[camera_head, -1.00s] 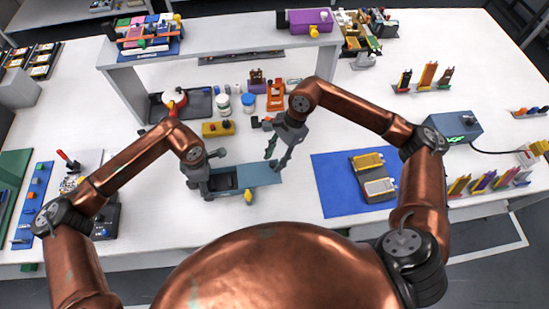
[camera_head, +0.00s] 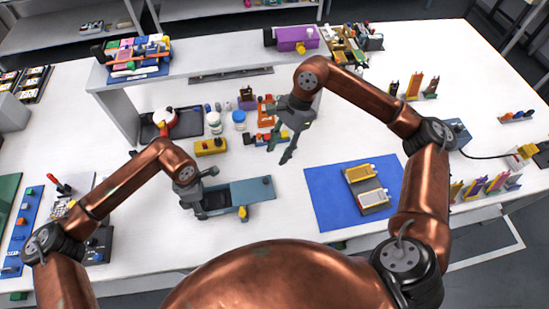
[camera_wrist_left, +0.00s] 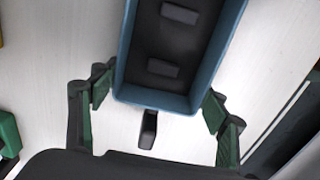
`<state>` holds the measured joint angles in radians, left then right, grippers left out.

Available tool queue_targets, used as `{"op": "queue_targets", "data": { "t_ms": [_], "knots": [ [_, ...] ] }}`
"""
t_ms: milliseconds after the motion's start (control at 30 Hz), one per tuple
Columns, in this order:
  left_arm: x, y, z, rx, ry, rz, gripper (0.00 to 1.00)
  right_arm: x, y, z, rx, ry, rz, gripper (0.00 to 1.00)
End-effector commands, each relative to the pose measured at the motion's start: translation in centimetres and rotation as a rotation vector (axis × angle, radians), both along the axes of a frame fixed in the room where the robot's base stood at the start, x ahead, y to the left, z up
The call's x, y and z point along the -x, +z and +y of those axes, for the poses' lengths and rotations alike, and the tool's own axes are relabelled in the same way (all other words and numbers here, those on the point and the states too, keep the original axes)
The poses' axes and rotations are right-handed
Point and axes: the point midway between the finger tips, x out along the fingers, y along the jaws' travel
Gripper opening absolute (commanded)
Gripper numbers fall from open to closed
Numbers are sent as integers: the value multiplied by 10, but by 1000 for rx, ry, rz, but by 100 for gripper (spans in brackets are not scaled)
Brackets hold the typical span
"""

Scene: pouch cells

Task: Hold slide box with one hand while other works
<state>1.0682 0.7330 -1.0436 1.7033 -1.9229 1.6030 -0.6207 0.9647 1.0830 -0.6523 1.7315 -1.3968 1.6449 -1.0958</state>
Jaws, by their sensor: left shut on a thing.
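The slide box (camera_head: 255,190) lies on the white table, a long teal box with a dark open part at its left end. My left gripper (camera_head: 196,197) is shut on that left end. In the left wrist view, the fingers of my left gripper (camera_wrist_left: 155,105) stand on either side of the blue box wall (camera_wrist_left: 150,98), and the dark interior shows two small dark blocks. My right gripper (camera_head: 278,155) hangs above and behind the right end of the box, fingers apart, with nothing seen between them.
A blue mat (camera_head: 325,210) with a yellow pouch cell (camera_head: 359,173) and a pale one (camera_head: 372,197) lies right of the box. A yellow block (camera_head: 211,147), white jars (camera_head: 214,122) and a raised shelf (camera_head: 200,77) stand behind. A small yellow knob (camera_head: 242,212) shows at the box's front.

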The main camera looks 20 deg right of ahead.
Motion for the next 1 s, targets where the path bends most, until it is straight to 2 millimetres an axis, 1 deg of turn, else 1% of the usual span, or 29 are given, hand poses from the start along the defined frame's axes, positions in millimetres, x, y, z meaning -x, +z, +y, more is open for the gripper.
{"op": "queue_targets", "data": {
  "t_ms": [100,400,433,700,733,1000],
  "knots": [
    [0,0,0,0,-1,1,37,-1,4,-2,0,0,-1,35],
    [0,0,0,1,-1,1,37,-1,4,-2,0,0,-1,35],
    [0,0,0,1,-1,1,70,-1,4,-2,0,1,-1,35],
    [0,0,0,1,0,0,88,-1,4,-1,0,1,-1,35],
    [0,0,0,1,0,0,89,-1,4,-1,0,1,-1,35],
    [0,1,0,0,0,0,89,-1,4,-1,0,1,-1,35]
  ]
}}
